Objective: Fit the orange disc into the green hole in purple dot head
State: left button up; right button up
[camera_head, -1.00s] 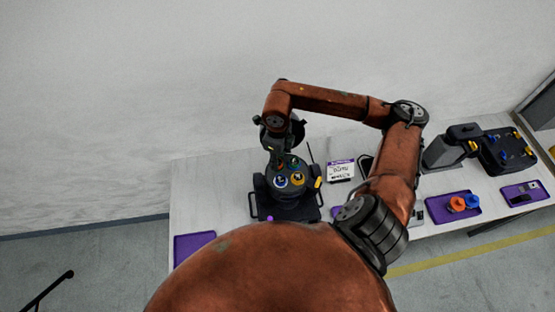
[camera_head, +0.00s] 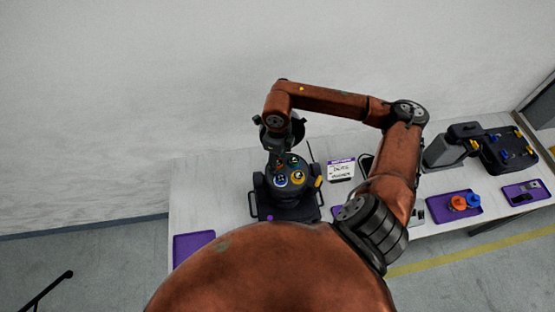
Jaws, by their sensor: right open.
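The dark round head (camera_head: 288,188) stands on the table, with a purple dot (camera_head: 270,217) at its base's front edge. Its top face shows a blue ring (camera_head: 281,181), a yellow ring (camera_head: 298,178) and a small green spot (camera_head: 294,161) towards the back. A small orange patch shows at the back left of the face, by my right gripper (camera_head: 279,160). I cannot tell whether it is the orange disc or how it sits. My right gripper points down over the back left of the face, open; its fingertips are small and dark. My left gripper is not in view.
A purple tray (camera_head: 436,212) holds an orange and a blue piece. Another tray (camera_head: 535,198) holds small dark items. An empty purple tray (camera_head: 194,246) lies at the left. A label card (camera_head: 341,170) stands right of the head.

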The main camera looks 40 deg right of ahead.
jog(key=shift+r, duration=0.1)
notch_tip(320, 180, up, 12)
dwell(0.4)
